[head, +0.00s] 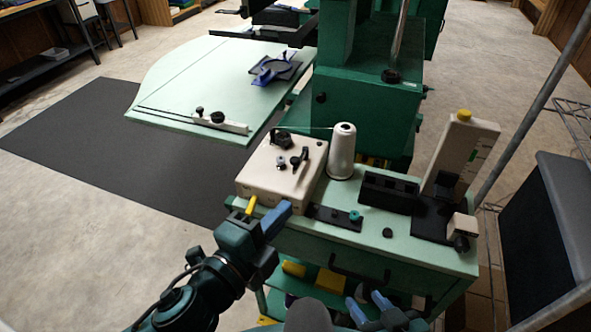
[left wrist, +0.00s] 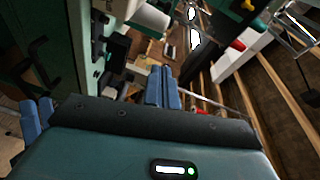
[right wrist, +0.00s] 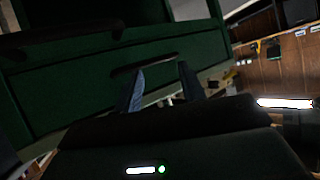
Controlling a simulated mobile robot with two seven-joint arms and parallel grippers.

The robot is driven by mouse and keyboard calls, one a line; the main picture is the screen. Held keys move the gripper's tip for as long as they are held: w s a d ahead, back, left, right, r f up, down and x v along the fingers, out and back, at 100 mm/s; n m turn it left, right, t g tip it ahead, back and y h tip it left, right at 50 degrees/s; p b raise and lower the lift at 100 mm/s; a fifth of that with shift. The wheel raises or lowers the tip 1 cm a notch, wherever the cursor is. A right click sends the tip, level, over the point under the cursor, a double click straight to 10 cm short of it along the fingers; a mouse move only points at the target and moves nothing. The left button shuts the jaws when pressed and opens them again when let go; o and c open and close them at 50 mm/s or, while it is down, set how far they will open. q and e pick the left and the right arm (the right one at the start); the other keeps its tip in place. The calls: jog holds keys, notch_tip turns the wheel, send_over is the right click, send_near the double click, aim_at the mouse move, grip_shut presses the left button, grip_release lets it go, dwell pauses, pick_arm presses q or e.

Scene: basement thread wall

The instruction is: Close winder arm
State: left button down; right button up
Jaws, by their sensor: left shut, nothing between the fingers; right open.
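The winder is a cream box (head: 265,187) on the left end of the pale green cart top. Small black knobs and a lever (head: 300,158) stand on it; I cannot tell which part is its arm or how far it is closed. A white thread cone (head: 342,152) stands just right of it, a thread running to the box. My left gripper (head: 279,214) is shut and empty at the box's front lower edge; its blue fingers also show together in the left wrist view (left wrist: 162,88). A yellow tip (head: 251,205) shows beside it. My right gripper (head: 369,304) is open, low before the cart.
A black block (head: 388,191) and a cream upright post with a yellow knob (head: 464,150) stand further right on the cart top (head: 400,252). A pale green table (head: 190,85) lies behind left. The right wrist view shows a dark green panel with a handle (right wrist: 145,65).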

pick_arm(q)
send_over(293, 192)
jog(key=s+d, duration=0.3)
jog(key=shift+w+a+f+p, duration=0.5)
jog(key=shift+w+a, duration=0.2)
jog(key=shift+w, duration=0.2)
jog(key=shift+w+a+f, duration=0.15)
jog(key=shift+w+a, duration=0.35)
pick_arm(e)
jog(key=shift+r, duration=0.25)
pick_arm(q)
jog(key=shift+a, duration=0.1)
jog(key=shift+a, duration=0.2)
jog(key=shift+m+g+h, duration=0.3)
jog(key=shift+g+h, duration=0.1)
jog(key=shift+h, duration=0.1)
pick_arm(e)
jog(key=shift+d+r, duration=0.2)
jog(key=shift+d, duration=0.1)
